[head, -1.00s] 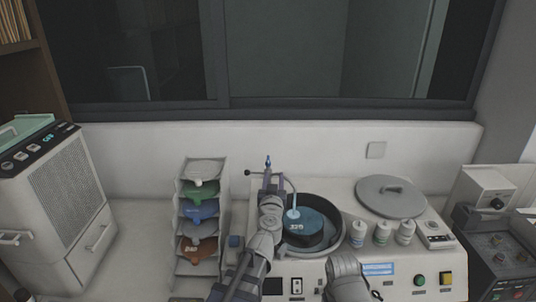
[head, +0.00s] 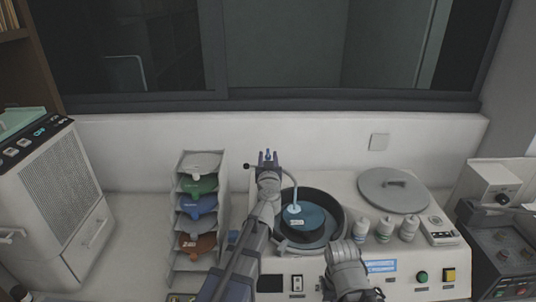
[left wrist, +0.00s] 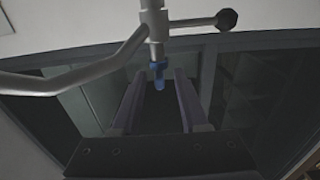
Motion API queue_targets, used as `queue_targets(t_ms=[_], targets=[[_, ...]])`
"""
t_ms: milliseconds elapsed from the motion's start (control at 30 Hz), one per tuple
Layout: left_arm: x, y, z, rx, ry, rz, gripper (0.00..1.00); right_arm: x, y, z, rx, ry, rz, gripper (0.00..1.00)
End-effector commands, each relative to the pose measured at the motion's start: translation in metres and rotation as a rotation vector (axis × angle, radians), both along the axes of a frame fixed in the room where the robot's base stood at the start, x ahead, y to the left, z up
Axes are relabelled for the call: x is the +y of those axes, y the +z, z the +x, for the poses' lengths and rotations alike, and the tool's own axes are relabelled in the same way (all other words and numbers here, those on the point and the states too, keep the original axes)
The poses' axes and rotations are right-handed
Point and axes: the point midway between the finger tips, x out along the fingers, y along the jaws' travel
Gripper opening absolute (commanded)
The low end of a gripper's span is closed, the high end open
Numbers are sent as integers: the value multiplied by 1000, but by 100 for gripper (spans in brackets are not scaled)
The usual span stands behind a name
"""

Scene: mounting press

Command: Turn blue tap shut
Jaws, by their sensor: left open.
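The blue tap (head: 268,153) is a small blue handle on the grey upright water pipe behind the round basin. In the left wrist view the blue tap (left wrist: 159,74) shows in the gap between the two fingers, with no clear contact on either side. My left gripper (head: 268,157) is open around it, its fingers pointing away from me. The left wrist view shows both open fingers (left wrist: 157,84). Part of my right arm shows at the bottom of the head view, but its gripper fingers are not seen.
A bent spout (head: 293,190) runs from the pipe over the basin (head: 340,222), which holds a blue disc (head: 303,217). A black-knobbed side lever (left wrist: 227,19) sticks out near the tap. A rack of coloured discs (head: 176,232) stands left. Several bottles (head: 384,229) and a lid (head: 394,189) are right.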

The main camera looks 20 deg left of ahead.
Motion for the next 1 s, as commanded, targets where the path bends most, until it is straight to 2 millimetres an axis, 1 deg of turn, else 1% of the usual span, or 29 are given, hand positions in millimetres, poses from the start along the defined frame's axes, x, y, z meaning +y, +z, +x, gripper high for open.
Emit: queue_targets(t_ms=[33, 133, 233, 433, 467, 833, 1000], targets=[[2, 0, 11, 0, 1, 0, 44, 0, 0, 0, 0, 0, 0, 0], [5, 0, 21, 0, 0, 0, 44, 0, 0, 0, 0, 0, 0, 0], [6, 0, 24, 0, -1, 0, 44, 0, 0, 0, 0, 0, 0, 0], [6, 0, 23, 0, -1, 0, 44, 0, 0, 0, 0, 0, 0, 0], [6, 0, 23, 0, -1, 0, 42, 0, 0, 0, 0, 0, 0, 0], [6, 0, 23, 0, -1, 0, 0, 0, 0, 0, 0, 0, 0, 0], [6, 0, 23, 0, -1, 0, 0, 0, 0, 0, 0, 0, 0, 0]])
